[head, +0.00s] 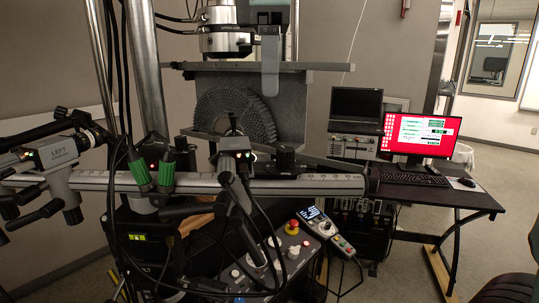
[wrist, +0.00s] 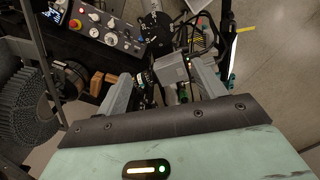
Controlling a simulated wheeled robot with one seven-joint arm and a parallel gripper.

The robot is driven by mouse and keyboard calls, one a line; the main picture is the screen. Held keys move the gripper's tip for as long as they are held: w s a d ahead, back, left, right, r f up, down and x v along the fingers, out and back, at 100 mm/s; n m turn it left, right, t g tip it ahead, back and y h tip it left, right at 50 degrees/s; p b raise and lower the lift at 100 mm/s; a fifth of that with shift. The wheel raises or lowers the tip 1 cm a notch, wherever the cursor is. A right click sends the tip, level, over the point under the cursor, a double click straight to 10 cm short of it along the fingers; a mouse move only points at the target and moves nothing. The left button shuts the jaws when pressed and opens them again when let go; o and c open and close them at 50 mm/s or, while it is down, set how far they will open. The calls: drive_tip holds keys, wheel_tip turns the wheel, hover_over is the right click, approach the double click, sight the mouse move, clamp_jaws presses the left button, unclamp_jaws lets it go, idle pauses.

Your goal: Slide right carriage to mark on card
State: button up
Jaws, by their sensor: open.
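A horizontal rail (head: 310,184) with a printed scale crosses the head view in front of the grey lattice specimen (head: 235,112). The right carriage (head: 236,146), a dark block with small green and red lights, sits near the rail's middle. The left carriage (head: 58,153), a grey box labelled LEFT, is at the rail's left end. In the wrist view my gripper (wrist: 165,82) has its two grey fingers spread apart. A grey box with cables (wrist: 172,70) shows between and beyond them; I cannot tell whether they touch it. I cannot make out the card or its mark.
A control panel with buttons (head: 270,262) stands below the rail, with loose cables hanging in front. It also shows in the wrist view (wrist: 110,28). A desk (head: 430,193) with a red-screen monitor (head: 423,134) is at the right. Open floor lies beyond it.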

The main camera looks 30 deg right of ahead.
sight(332, 176)
wheel_tip(332, 176, down, 16)
drive_tip(key=shift+r+p, duration=0.1)
drive_tip(key=shift+p, duration=0.75)
clamp_jaws()
drive_tip(key=shift+s+d+r+p, duration=0.15)
drive_tip(key=shift+s+d, duration=0.65)
drive_tip(key=shift+d, duration=0.65)
drive_tip(key=shift+s+d+f+p, duration=0.15)
drive_tip(key=shift+s+d, duration=0.65)
drive_tip(key=shift+d, duration=0.7)
drive_tip(key=shift+s+d+r+p, duration=0.15)
drive_tip(key=shift+s+d, duration=0.65)
drive_tip(key=shift+d, duration=0.65)
unclamp_jaws()
